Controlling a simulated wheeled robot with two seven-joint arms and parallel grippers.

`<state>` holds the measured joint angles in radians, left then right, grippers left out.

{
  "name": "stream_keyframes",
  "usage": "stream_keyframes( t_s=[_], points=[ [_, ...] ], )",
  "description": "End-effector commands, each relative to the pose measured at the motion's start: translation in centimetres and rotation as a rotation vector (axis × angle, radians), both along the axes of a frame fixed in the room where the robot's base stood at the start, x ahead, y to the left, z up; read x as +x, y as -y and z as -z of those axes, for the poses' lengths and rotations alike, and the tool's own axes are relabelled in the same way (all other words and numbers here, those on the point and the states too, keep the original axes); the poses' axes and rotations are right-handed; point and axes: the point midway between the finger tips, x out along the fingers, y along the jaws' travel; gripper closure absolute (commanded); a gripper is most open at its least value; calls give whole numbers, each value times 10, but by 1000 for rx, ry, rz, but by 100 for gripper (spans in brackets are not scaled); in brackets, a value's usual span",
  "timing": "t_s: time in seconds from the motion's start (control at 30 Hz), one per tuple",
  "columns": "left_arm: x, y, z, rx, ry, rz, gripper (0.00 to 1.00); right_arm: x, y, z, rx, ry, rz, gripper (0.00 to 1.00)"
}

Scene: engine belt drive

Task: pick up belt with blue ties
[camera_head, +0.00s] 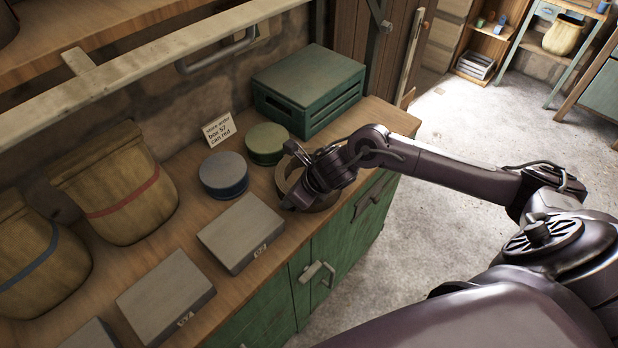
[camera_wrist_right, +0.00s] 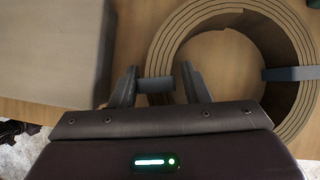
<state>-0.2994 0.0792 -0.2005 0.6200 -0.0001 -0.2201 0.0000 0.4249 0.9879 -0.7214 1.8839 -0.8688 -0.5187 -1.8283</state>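The coiled tan belt (camera_head: 282,176) stands on the wooden bench top, partly hidden by my right gripper (camera_head: 298,198) in the head view. In the right wrist view the belt (camera_wrist_right: 176,48) is a ring of several layers with blue-grey ties. One tie (camera_wrist_right: 155,86) is at its left side and another (camera_wrist_right: 290,74) at its right. My right gripper (camera_wrist_right: 160,88) straddles the left side of the ring at a tie, one finger outside and one inside. A small gap shows beside the inner finger. My left gripper is not in view.
A blue round tin (camera_head: 224,175) and a green round tin (camera_head: 267,142) stand left of the belt. A green crate (camera_head: 308,88) is behind. A grey box (camera_head: 240,234) lies nearby, with another grey box (camera_head: 166,296) further left. The bench's front edge is close to the belt.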

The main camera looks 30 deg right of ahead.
Motion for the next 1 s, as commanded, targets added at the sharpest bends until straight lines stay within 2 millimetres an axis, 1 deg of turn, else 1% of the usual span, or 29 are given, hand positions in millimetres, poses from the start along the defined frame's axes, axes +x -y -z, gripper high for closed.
stream_keyframes(
  t_s=[0.03,0.07,0.3,0.6,0.73,0.87,1.0],
  points=[
    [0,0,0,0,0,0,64,0,0,0,0,0,0,65],
    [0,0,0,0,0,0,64,0,0,0,0,0,0,69],
    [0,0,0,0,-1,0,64,0,0,0,0,0,0,100],
    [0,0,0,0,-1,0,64,1,0,-3,1,4,1,100],
    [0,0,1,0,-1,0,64,2,0,-9,1,5,0,100],
    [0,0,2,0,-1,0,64,2,0,-23,0,9,-1,100],
    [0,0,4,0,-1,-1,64,3,0,-48,1,11,-2,100]
  ],
)
